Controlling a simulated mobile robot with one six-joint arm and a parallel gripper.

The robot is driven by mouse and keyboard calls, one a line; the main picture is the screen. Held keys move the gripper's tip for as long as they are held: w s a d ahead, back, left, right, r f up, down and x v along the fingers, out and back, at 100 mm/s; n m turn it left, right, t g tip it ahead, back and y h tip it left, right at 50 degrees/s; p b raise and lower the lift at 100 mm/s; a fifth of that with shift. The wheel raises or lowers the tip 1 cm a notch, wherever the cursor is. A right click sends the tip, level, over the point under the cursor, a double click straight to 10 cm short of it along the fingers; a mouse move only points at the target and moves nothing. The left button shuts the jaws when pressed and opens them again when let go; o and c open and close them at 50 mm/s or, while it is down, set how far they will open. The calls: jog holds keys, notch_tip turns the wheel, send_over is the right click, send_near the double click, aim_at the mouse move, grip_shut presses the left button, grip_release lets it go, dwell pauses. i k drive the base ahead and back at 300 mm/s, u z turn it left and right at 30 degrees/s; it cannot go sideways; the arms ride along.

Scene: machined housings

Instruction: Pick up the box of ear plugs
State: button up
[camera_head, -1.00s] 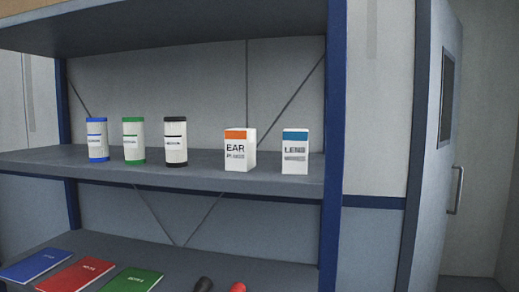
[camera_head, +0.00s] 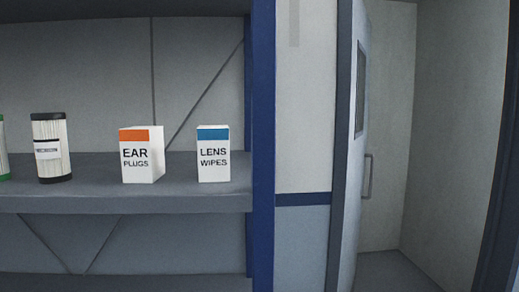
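The box of ear plugs (camera_head: 141,156) is white with an orange band at the top and the words "EAR PLUGS" on its front. It stands upright on the grey shelf (camera_head: 120,197), left of the lens wipes box. My gripper does not show in the head view.
A white lens wipes box (camera_head: 213,156) with a blue band stands just right of the ear plugs, with a small gap. A black-capped cylinder (camera_head: 51,150) stands to the left. A blue shelf post (camera_head: 263,150) and an open door (camera_head: 348,150) are to the right.

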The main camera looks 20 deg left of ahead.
aim_at(142, 151)
jog(key=z, duration=0.2)
jog(key=k, duration=1.25)
jog(key=u, duration=1.05)
jog(key=i, duration=0.6)
jog(key=u, duration=0.05)
